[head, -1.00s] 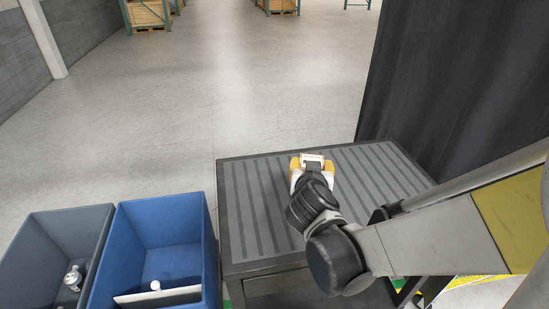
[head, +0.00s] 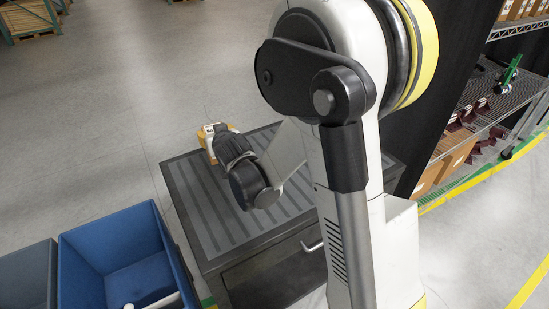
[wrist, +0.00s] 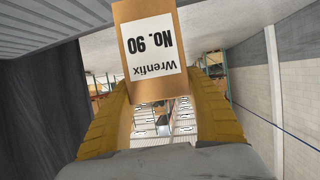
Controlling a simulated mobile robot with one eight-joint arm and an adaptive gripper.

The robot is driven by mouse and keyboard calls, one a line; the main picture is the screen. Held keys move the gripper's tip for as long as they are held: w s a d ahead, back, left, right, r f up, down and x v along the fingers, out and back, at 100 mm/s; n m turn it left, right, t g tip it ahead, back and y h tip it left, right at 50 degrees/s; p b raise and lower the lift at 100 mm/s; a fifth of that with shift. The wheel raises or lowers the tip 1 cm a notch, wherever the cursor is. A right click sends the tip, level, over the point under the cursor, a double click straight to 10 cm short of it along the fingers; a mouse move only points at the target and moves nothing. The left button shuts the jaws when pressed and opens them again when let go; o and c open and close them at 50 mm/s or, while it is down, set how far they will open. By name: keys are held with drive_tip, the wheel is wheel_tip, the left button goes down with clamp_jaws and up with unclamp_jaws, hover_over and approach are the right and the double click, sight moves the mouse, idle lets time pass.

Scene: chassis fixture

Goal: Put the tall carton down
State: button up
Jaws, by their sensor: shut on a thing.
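In the head view my gripper (head: 209,137) is at the far edge of the grey striped tabletop (head: 205,205). There the carton is mostly hidden by the fingers and wrist. I cannot tell whether its base touches the tabletop.
A blue bin (head: 75,240) and a grey bin (head: 25,275) stand left of the table. The striped top shows no other objects. A dark curtain (wrist: 45,110) hangs beside the table. A wire shelf rack (head: 500,105) stands at the right.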

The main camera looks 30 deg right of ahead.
drive_tip(key=w+d+r+n+y, duration=0.1)
drive_tip(key=w+d+r+y, duration=0.1)
drive_tip(key=w+d, duration=0.8)
drive_tip(key=a+f+b, duration=0.1)
drive_tip(key=a+f, duration=0.2)
drive_tip(key=a, duration=0.1)
drive_tip(key=s+a+f+b, duration=0.1)
drive_tip(key=a+f+b, duration=0.1)
drive_tip(key=a+f, duration=0.2)
drive_tip(key=a+f+b, duration=0.2)
drive_tip(key=a+f, duration=0.2)
drive_tip(key=shift+s+a+f, duration=0.15)
drive_tip(key=shift+a, duration=0.15)
drive_tip(key=o, duration=1.4)
